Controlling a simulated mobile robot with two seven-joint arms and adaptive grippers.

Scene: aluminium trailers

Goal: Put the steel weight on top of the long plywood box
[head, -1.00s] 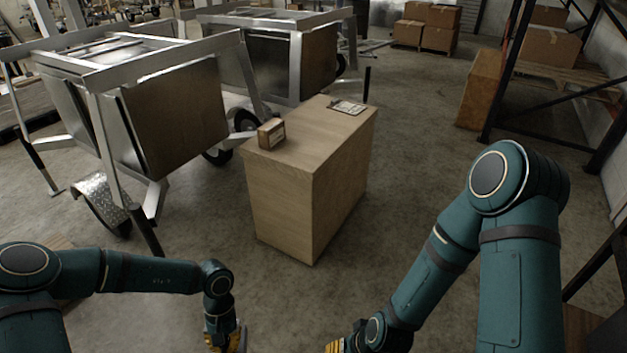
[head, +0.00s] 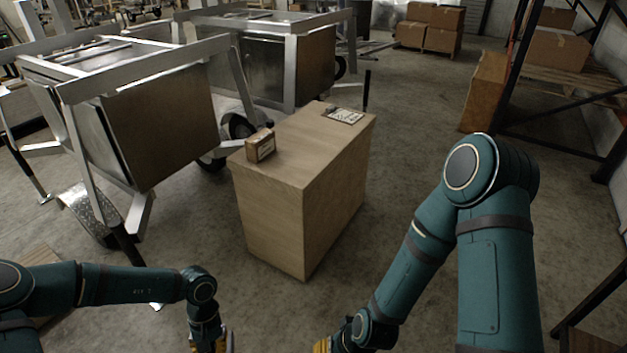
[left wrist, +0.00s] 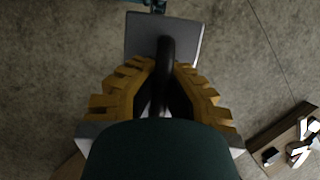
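The long plywood box (head: 273,219) stands on the floor ahead of me, at the middle of the head view, with a flat top. My left gripper (head: 211,347) is low at the bottom edge of the head view, in front of the box and below its top. In the left wrist view its yellow fingers (left wrist: 160,85) are closed around the black handle of the grey steel weight (left wrist: 141,35). The gripper hides much of the weight. My right gripper (head: 322,347) is at the bottom edge, mostly cut off; its opening cannot be seen.
Aluminium trailers (head: 160,125) stand left. A rack (head: 560,140) stands right. Floor right of the box is clear.

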